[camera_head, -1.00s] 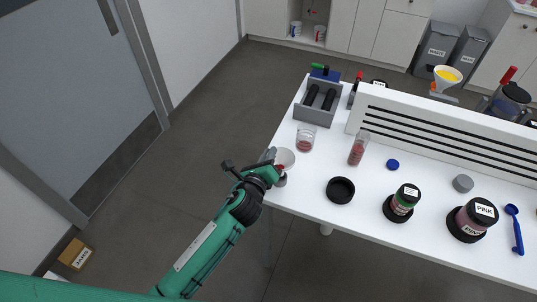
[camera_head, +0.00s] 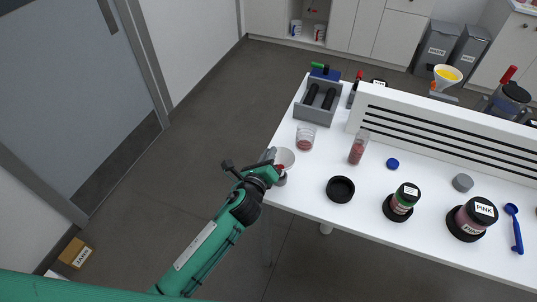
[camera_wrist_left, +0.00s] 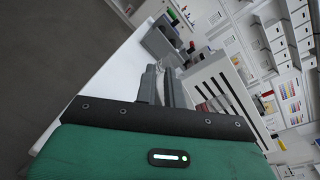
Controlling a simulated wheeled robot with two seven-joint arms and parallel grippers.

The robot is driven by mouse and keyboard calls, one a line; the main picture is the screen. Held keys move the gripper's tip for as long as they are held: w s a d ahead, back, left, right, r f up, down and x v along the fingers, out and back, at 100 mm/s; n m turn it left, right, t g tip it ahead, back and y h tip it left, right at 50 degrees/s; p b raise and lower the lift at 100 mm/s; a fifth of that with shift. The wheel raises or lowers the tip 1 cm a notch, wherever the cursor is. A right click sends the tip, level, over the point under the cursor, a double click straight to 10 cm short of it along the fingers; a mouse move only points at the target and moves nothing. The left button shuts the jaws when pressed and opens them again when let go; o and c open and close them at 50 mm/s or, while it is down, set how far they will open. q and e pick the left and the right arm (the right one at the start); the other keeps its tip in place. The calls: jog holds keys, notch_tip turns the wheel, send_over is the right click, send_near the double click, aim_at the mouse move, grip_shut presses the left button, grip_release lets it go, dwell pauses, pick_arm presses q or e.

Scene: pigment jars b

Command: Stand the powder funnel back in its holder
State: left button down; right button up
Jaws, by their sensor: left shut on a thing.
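A pale, translucent funnel (camera_head: 285,158) shows at the table's near left corner, right at the fingertips of my left gripper (camera_head: 275,165). The left gripper is shut on it, with the wide mouth facing up. A small grey round piece (camera_head: 281,181) shows just below the funnel; I cannot tell whether it is the holder or whether the two touch. My right gripper is not in view.
A glass jar with red powder (camera_head: 305,138), a red-filled bottle (camera_head: 357,150) and an empty black ring (camera_head: 340,189) stand nearby. A slotted white panel (camera_head: 440,130) bounds the back. Labelled jars (camera_head: 404,197) stand to the right.

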aim_at(281, 166)
pick_arm(q)
jog(key=shift+f+b, duration=0.7)
jog(key=shift+f, duration=0.35)
jog(key=shift+f+b, duration=0.5)
jog(key=shift+f, duration=0.2)
jog(key=c, duration=1.4)
grip_release()
jog(key=shift+c, duration=0.2)
jog(key=shift+s, duration=0.1)
